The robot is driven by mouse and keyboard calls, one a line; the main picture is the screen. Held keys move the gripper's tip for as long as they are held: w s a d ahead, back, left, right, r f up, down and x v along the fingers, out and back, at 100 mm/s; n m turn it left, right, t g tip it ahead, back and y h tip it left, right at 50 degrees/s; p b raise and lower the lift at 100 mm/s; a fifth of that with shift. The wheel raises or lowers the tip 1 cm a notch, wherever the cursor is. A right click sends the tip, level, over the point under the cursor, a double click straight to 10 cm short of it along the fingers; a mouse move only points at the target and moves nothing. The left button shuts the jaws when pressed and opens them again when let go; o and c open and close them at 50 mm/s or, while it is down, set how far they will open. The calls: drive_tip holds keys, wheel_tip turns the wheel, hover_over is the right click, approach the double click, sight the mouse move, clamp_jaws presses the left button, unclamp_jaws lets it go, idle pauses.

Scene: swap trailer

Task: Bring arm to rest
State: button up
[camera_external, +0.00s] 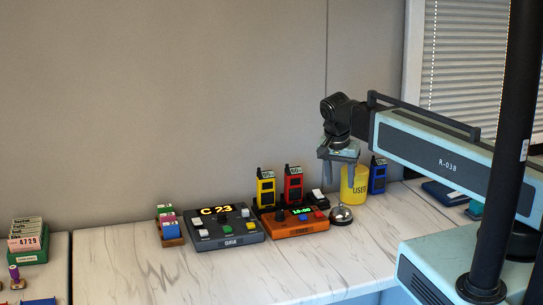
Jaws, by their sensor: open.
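My gripper (340,171) hangs from my arm at the right, above the back of the white marbled counter (270,275). Its fingers point down and are apart, and nothing shows between them. It is just left of and partly in front of a yellow cup marked USED (355,187). Whether it touches the cup I cannot tell. My arm reaches in from the right and is raised above the counter.
A silver bell (341,215) stands below the gripper. Left are an orange console (292,228), a grey console (223,233), and yellow (265,188) and red (293,184) handsets. A blue handset (377,176) is right of the cup. The counter's front is clear.

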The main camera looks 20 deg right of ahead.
drive_tip(key=s+d+f+n+g+y, duration=0.1)
drive_tip(key=s+d+n+g+y, duration=0.1)
drive_tip(key=s+d+n, duration=0.6)
drive_tip(key=shift+s+g+y, duration=0.3)
drive_tip(key=shift+s+g, duration=0.1)
drive_tip(key=shift+s, duration=0.2)
drive_tip(key=shift+f, duration=0.1)
idle(2.2)
